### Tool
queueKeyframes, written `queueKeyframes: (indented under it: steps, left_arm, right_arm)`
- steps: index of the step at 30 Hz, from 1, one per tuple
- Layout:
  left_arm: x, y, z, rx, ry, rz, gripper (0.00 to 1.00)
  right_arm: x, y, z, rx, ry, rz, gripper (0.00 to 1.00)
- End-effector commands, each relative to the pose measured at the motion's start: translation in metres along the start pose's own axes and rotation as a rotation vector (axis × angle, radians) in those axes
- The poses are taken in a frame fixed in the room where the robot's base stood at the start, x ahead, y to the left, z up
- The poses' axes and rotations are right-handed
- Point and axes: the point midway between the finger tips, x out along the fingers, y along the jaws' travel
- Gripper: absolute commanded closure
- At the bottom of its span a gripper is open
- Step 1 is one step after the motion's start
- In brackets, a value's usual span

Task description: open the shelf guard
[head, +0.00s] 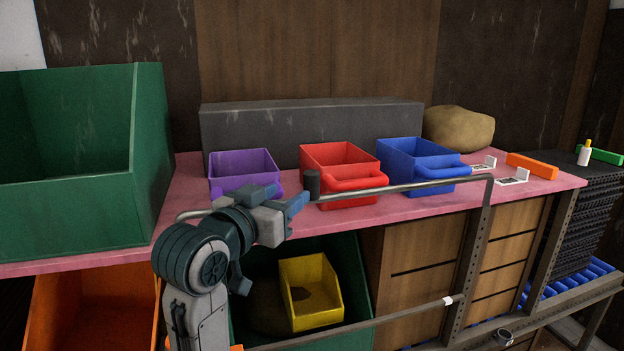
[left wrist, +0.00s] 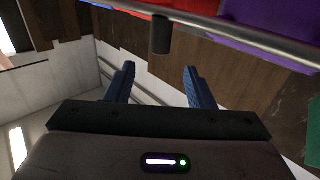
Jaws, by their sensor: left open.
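The shelf guard (head: 405,187) is a grey metal rail running across the front of the pink shelf, in front of the bins. A dark cylindrical knob (head: 312,184) stands on the rail; in the left wrist view the knob (left wrist: 161,36) hangs from the rail (left wrist: 200,18). My left gripper (head: 282,198) is open and empty, just left of the knob in the head view. In the left wrist view, the knob lies beyond and between the blue fingertips (left wrist: 159,70), apart from them. My arm hides part of the rail's left end. My right gripper is not in view.
Purple (head: 243,163), red (head: 338,156) and blue (head: 405,151) bins stand on the pink shelf (head: 425,207) behind the rail. A large green bin (head: 75,205) stands at left. A yellow bin (head: 309,290) sits below. A lower metal bar (head: 380,319) crosses the front.

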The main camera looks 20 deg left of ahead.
Motion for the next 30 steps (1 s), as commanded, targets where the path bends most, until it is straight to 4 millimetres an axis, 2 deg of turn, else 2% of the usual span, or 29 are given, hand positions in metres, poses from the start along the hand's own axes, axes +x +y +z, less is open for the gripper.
queueKeyframes:
  steps: [16,21,30]
  left_arm:
    - [0.090,0.000,-0.002,-0.002,-0.005,0.001,0.51]
    - [0.103,0.000,0.000,-0.001,-0.004,0.000,0.51]
    - [0.105,0.000,0.002,0.000,-0.003,-0.001,0.51]
  right_arm:
    - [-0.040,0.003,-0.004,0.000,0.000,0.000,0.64]
    - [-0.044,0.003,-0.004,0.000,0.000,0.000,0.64]
    - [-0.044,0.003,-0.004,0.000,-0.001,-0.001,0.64]
